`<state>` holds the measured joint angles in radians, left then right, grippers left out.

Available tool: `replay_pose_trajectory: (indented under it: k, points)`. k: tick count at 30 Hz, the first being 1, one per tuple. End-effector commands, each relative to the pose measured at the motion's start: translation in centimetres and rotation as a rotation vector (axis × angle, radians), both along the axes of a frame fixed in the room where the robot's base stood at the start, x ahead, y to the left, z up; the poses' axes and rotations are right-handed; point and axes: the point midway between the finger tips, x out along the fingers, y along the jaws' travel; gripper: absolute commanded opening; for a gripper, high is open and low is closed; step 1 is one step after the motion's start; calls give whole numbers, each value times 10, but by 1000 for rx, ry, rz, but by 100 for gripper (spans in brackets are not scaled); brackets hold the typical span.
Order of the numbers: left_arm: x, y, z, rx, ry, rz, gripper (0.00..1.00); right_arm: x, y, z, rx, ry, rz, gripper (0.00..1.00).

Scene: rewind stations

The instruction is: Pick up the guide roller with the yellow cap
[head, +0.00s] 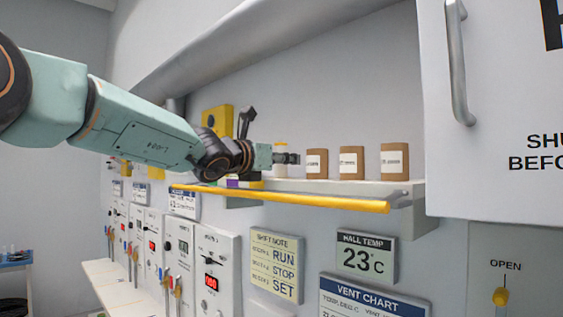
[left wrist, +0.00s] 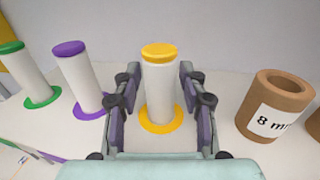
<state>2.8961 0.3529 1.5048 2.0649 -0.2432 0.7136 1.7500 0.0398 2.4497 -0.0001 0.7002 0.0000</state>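The guide roller with the yellow cap (left wrist: 160,92) stands upright on a pale shelf in the left wrist view. It is white, with a yellow cap and a yellow base flange. My left gripper (left wrist: 160,90) is open, with one finger on each side of the roller and a gap showing on both sides. In the head view my left gripper (head: 288,158) reaches over the shelf from the left, and the roller (head: 281,147) shows partly behind it. My right gripper is not in view.
A purple-capped roller (left wrist: 80,80) and a green-capped roller (left wrist: 30,75) stand to the left. A brown core labelled "8 m" (left wrist: 275,105) stands to the right. Several brown cores, one here (head: 351,163), line the shelf (head: 400,189). A yellow bar (head: 290,200) runs along its front.

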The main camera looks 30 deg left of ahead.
Motion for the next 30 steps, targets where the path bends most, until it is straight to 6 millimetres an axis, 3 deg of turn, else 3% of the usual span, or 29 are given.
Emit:
replay_pose_trajectory:
  k: [13, 25, 30]
  points:
    - [3, 1, -1, 0, 1, 0, 1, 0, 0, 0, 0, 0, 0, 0]
    - [4, 1, 0, 1, 4, 0, 0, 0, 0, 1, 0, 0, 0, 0]
    - [3, 1, 18, 1, 2, 1, 0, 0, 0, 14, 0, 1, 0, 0]
